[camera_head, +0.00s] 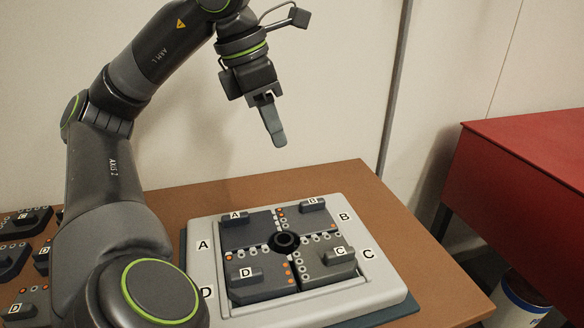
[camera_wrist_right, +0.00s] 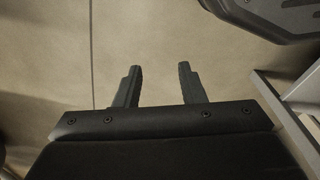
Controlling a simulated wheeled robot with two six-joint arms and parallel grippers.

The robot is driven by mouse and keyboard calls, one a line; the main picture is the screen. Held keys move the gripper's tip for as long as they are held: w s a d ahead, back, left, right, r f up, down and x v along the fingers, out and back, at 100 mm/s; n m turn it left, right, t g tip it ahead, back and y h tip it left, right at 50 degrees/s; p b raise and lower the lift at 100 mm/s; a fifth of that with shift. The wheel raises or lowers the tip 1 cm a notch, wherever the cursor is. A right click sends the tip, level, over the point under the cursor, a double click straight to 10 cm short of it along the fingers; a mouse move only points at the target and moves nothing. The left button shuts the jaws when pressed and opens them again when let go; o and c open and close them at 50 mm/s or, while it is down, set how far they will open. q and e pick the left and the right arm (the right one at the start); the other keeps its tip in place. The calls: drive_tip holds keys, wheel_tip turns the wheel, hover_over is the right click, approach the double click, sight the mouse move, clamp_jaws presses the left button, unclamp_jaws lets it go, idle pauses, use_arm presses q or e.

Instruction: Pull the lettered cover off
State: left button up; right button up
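The lettered cover (camera_head: 201,278) is a light grey frame on the brown table, with A, B, C and D printed on its rim. It surrounds four dark modules with lettered handles: A (camera_head: 236,217), B (camera_head: 312,205), C (camera_head: 339,256) and D (camera_head: 246,273). A black round knob (camera_head: 284,242) sits at the middle. My left gripper (camera_head: 277,138) hangs above and behind the cover, clear of it, pointing down; its fingers overlap in this view, so their gap is unclear. My right gripper (camera_wrist_right: 157,86) is open and empty in the right wrist view, over a beige surface.
More dark lettered modules (camera_head: 22,222) lie at the table's left side, partly behind my left arm. A dark base (camera_head: 400,310) shows under the cover. A red cabinet (camera_head: 530,150) stands at the right, with a white and blue container (camera_head: 520,300) below it.

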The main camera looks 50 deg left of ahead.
use_arm(q)
drive_tip(key=b, duration=0.2)
approach(302, 203)
drive_tip(key=b+x, duration=0.1)
drive_tip(key=x, duration=0.7)
drive_tip(key=shift+d+f, duration=0.1)
drive_tip(key=shift+f, duration=0.2)
use_arm(e)
wheel_tip(302, 203, up, 7)
drive_tip(key=w+a+t, duration=0.1)
drive_tip(key=shift+w+a+y, duration=0.3)
drive_tip(key=shift+w, duration=0.1)
drive_tip(key=shift+f, duration=0.1)
use_arm(q)
clamp_jaws()
drive_tip(key=shift+w, duration=0.1)
idle(0.7)
